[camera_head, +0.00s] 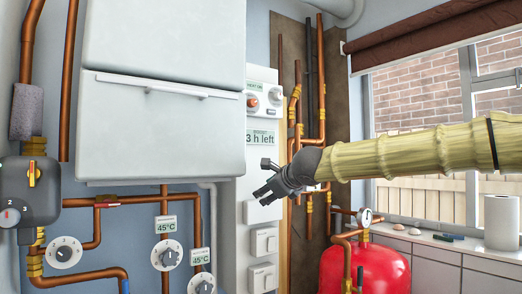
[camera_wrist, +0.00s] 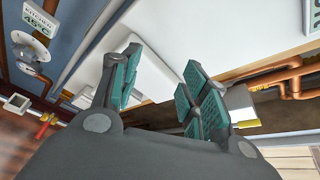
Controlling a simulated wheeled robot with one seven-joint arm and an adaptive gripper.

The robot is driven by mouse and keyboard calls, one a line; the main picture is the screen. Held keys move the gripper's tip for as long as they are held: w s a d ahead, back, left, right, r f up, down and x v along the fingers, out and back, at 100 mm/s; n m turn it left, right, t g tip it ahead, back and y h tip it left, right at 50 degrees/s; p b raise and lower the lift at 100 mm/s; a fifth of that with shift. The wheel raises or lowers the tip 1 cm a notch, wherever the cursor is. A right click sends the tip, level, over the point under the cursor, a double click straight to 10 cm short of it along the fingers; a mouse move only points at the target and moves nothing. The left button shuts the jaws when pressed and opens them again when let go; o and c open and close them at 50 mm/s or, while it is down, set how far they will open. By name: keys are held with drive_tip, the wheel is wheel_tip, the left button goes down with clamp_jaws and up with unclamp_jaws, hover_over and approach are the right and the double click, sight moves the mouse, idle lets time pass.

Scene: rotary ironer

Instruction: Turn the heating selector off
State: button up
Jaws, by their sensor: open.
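A display (camera_head: 262,138) below reads "BOOST 3 h left". My gripper (camera_head: 265,180) is open and empty, below the display and in front of the white column. In the wrist view its green-padded fingers (camera_wrist: 165,88) are apart, with a white box (camera_wrist: 160,72) behind them. The panel knobs are not visible there.
White switches (camera_head: 264,241) sit below my gripper. A white boiler (camera_head: 160,120) stands left, above a numbered dial (camera_head: 63,252) and a 45°C dial (camera_head: 166,255). Copper pipes (camera_head: 322,90) run right of the column, above a red tank (camera_head: 378,270).

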wheel_tip(320, 180, up, 12)
drive_tip(key=s+m+t+y, duration=0.1)
drive_tip(key=s+y, duration=0.1)
drive_tip(key=s, duration=0.1)
drive_tip(key=m+t+y, duration=0.2)
approach(254, 102)
drive_tip(key=p+x, duration=0.1)
drive_tip(key=x, duration=0.7)
drive_tip(key=shift+w+a+r+p, duration=0.1)
drive_tip(key=shift+w+p, duration=0.05)
drive_tip(key=shift+p, duration=0.25)
clamp_jaws()
